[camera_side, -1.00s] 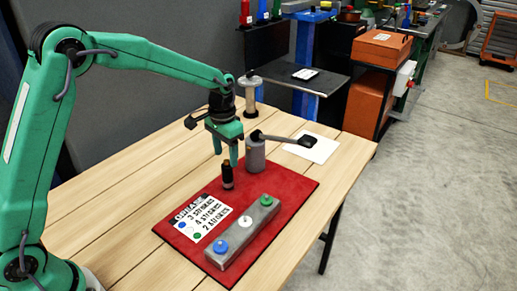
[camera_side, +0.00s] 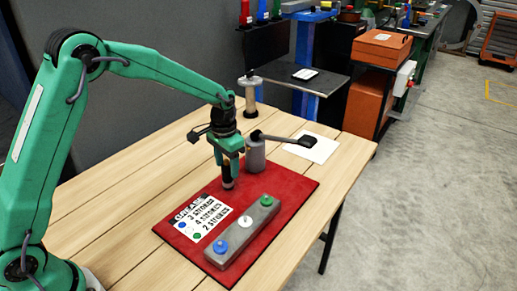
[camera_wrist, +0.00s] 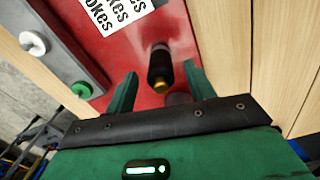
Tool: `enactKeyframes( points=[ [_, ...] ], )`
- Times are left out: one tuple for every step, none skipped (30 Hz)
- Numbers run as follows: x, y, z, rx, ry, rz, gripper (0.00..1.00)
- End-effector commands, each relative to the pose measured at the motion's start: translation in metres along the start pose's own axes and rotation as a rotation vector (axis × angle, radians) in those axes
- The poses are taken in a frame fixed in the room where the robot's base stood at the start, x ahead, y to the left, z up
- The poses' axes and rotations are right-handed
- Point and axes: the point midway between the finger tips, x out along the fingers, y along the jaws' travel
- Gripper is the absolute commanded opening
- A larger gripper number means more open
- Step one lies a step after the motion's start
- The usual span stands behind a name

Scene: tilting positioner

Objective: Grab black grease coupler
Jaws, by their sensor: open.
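The black grease coupler (camera_wrist: 160,66) stands on the red mat (camera_wrist: 95,50), its brass tip towards the wrist camera. In the side view the coupler (camera_side: 227,182) shows just below and between the fingers. My gripper (camera_wrist: 159,80) is open, with one green finger on each side of the coupler in the wrist view. In the side view my gripper (camera_side: 229,163) is low over the mat, and its fingers partly hide the coupler's upper part. The fingers look apart from the coupler in the wrist view.
A grey block with blue, white and green buttons (camera_side: 243,232) lies on the mat. A label card (camera_side: 200,217) lies left of it. A grey cylinder with a black lever (camera_side: 256,152) stands close behind my gripper. White paper (camera_side: 318,149) lies further right.

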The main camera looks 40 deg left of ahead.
Motion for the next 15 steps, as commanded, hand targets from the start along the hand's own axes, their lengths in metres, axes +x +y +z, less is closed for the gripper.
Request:
enactKeyframes(
  points=[
    [0.007,0.0,0.001,0.0,-0.003,0.0,0.54],
    [0.011,-0.001,0.001,0.0,-0.003,0.0,0.54],
    [0.015,-0.001,0.001,0.0,-0.004,0.001,0.54],
    [0.019,-0.001,0.001,0.0,-0.004,0.001,0.54],
    [0.022,-0.001,0.001,0.0,-0.003,0.0,0.54],
    [0.027,-0.001,0.001,0.0,-0.004,0.001,0.54],
    [0.03,-0.001,0.001,0.0,-0.004,0.001,0.54],
    [0.032,-0.001,0.001,0.0,-0.004,0.001,0.54],
    [0.035,-0.001,0.001,0.0,-0.002,0.0,0.54],
    [0.036,-0.001,0.001,0.0,-0.002,0.0,0.54],
    [0.037,-0.001,0.001,0.0,-0.001,0.0,0.54],
    [0.038,-0.001,0.001,0.0,-0.001,0.0,0.54],
    [0.039,-0.001,0.001,0.0,-0.001,0.0,0.54],
    [0.039,-0.001,0.001,0.0,-0.001,0.0,0.54],
    [0.039,-0.001,0.001,0.0,-0.001,0.0,0.54]
  ],
)
